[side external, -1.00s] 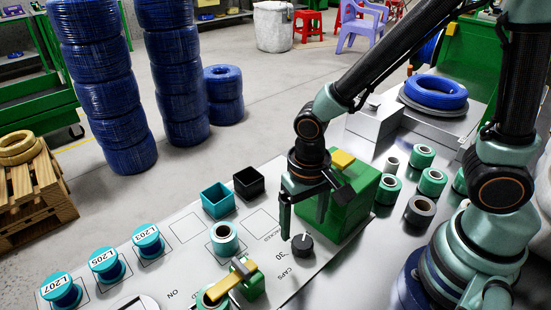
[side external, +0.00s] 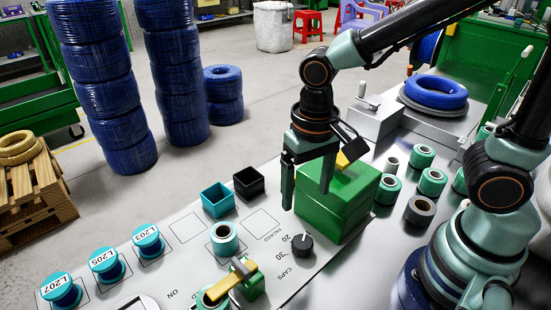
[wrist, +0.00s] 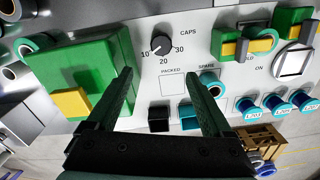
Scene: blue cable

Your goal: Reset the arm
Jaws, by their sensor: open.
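My gripper (side external: 307,180) is open and empty, held above the panel with its fingers pointing down, beside the green box (side external: 336,205). In the wrist view the two fingers of my gripper (wrist: 160,95) stand wide apart, with the black knob (wrist: 162,44) and the PACKED square (wrist: 173,84) showing between them. In the side view part of the green box and its yellow block is hidden behind my gripper.
A teal open box (side external: 216,201) and a black one (side external: 249,182) sit on the panel. Labelled teal spools (side external: 106,264) stand at left. Several green rolls (side external: 387,188) stand right of the green box. A blue cable coil (side external: 436,91) lies at the back.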

